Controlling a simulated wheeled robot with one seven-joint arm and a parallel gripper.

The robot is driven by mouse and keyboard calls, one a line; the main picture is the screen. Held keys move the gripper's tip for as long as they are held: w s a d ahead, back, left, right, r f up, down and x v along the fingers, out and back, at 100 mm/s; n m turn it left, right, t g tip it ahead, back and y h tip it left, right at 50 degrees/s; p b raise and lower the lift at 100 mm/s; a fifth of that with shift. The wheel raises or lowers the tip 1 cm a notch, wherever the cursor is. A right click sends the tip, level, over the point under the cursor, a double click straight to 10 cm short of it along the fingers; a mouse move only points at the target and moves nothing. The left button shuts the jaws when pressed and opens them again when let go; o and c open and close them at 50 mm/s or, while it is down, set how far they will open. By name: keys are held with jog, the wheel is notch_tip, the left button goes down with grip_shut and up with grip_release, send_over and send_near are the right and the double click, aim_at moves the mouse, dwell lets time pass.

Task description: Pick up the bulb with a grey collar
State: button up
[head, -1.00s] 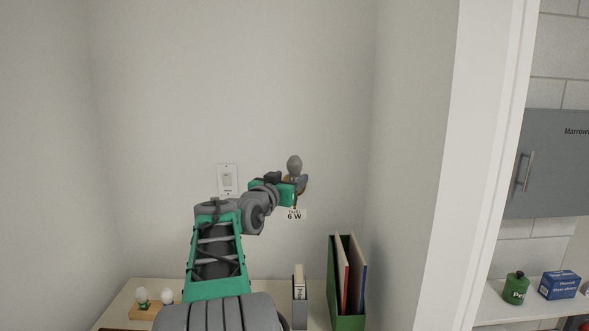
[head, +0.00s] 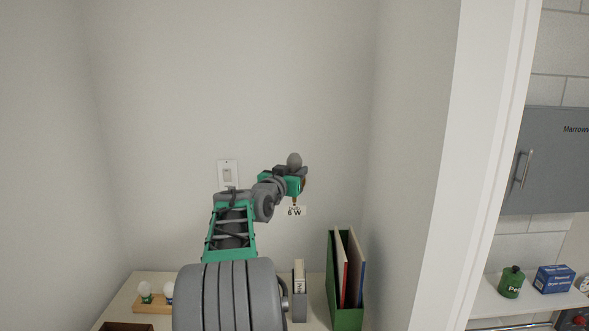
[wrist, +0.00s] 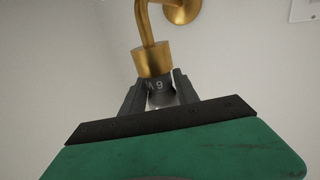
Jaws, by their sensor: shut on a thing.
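My gripper's fingers (wrist: 159,94) are shut on the collar from both sides. Only a small pale patch of the bulb shows between them; my green gripper body hides the rest. In the head view my gripper hides most of the fixture.
A "6 W" label (head: 294,211) is below the fixture, and a wall switch (head: 227,173) is to the left. On the shelf below stand a wooden rack (head: 150,309) with bulbs, a grey holder (head: 299,305) and a green file box (head: 345,318). A white door frame (head: 490,160) bounds the right.

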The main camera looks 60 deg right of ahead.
grip_shut()
jog(key=shift+r, duration=0.15)
